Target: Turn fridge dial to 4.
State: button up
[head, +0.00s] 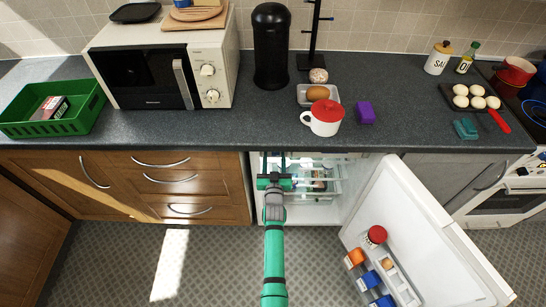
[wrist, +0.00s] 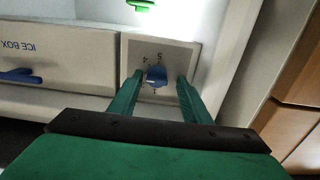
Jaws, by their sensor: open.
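The fridge (head: 350,175) stands open under the counter, with its white door (head: 415,225) swung out to the right. In the wrist view the blue dial (wrist: 156,76) sits on a pale square panel (wrist: 183,52) with numbers printed around it. The print appears upside down; a 5 and a 4 show above the knob. I cannot tell which number the dial points to. My gripper (wrist: 160,78) is open, with one green finger on each side of the dial; contact is not clear. In the head view my gripper (head: 274,160) reaches into the fridge's upper left, and the dial is hidden.
In the wrist view an ice box flap (wrist: 65,60) with a blue handle (wrist: 20,76) is left of the panel. The counter edge (head: 340,148) runs above my arm. Wooden drawers (head: 180,187) stand left; door shelves (head: 385,265) hold jars and cartons.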

jog(key=shift+d, duration=0.4)
jog(key=shift+s+d, duration=0.1)
jog(key=shift+d, duration=0.05)
jog(key=c, duration=1)
jog(key=shift+c, duration=0.2)
jog(key=shift+m, duration=0.3)
jog(key=m, duration=0.8)
jog(key=shift+m, duration=0.3)
